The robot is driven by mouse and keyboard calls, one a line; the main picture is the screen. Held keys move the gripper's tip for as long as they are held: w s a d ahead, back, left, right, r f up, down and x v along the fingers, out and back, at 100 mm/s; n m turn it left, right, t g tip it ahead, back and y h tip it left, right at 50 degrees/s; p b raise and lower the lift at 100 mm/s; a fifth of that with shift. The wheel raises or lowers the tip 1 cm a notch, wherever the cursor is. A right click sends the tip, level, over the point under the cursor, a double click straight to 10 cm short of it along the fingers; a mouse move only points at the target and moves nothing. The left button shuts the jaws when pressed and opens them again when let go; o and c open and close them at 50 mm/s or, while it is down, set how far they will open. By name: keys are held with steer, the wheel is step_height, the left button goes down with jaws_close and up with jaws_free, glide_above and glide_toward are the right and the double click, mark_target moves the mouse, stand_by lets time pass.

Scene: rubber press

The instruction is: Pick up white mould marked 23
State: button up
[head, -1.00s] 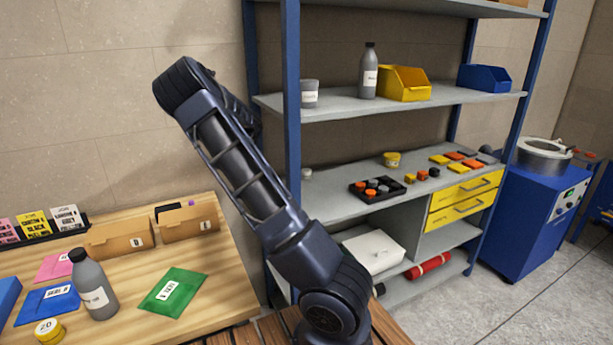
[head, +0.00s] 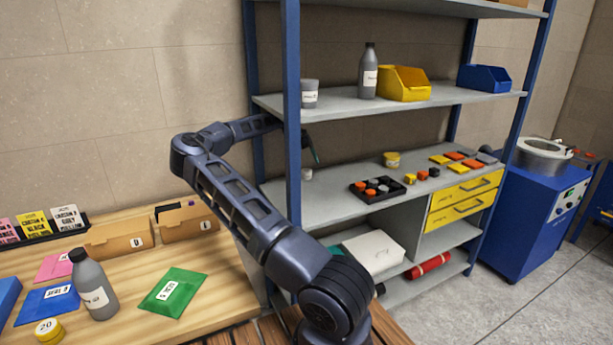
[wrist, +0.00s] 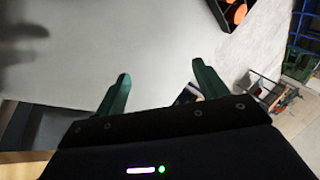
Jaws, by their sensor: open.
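The blue post (head: 292,110) and upper shelf (head: 400,106) border the space. A wooden table (head: 215,290) stands left.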

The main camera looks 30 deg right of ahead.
steer(key=w+d+f+m+t, duration=0.1)
steer(key=w+d+f+m, duration=0.1)
steer(key=w+d, duration=0.15)
steer(key=m+t+y, duration=0.2)
steer(key=t+y, duration=0.1)
glide_above(307, 170)
steer(key=shift+f, duration=0.95)
steer(key=shift+w+f+t, duration=0.2)
steer(key=shift+f+t, duration=0.1)
steer(key=shift+f, duration=3.45)
